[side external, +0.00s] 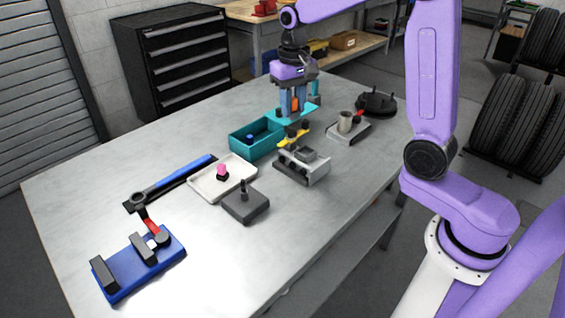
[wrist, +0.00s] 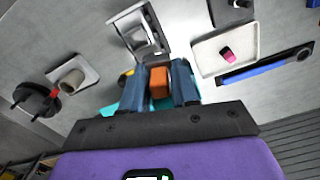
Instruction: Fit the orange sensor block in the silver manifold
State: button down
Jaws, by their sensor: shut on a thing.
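The orange sensor block (wrist: 159,83) is held between the blue fingers of my gripper (wrist: 164,84) in the wrist view. In the side external view the orange block (side external: 295,104) shows as a small patch between the fingers of my gripper (side external: 293,106); the fingers hide much of it. My gripper is shut on it, over a teal part at the far side of the table. The silver manifold (side external: 312,173) stands nearer the camera, below the gripper in the side picture. In the wrist view the manifold (wrist: 148,44) lies ahead of the fingertips, apart from the block.
A yellow-topped part (side external: 292,136) is beside the manifold. A teal bin (side external: 247,152) with a blue piece stands to the left. A plate with a grey cup (side external: 346,122) is to the right. A white tray (side external: 207,187) and grey block (side external: 245,207) lie farther left.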

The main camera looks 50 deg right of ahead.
aim_at(271, 160)
jog(key=w+d+f+n, duration=0.2)
jog(key=w+n, duration=0.1)
jog(key=w, duration=0.7)
notch_tip(271, 160, down, 18)
jog(key=shift+w+r, duration=0.1)
jog(key=c, duration=0.8)
grip_release()
jog(key=shift+c, duration=0.2)
notch_tip(271, 160, up, 12)
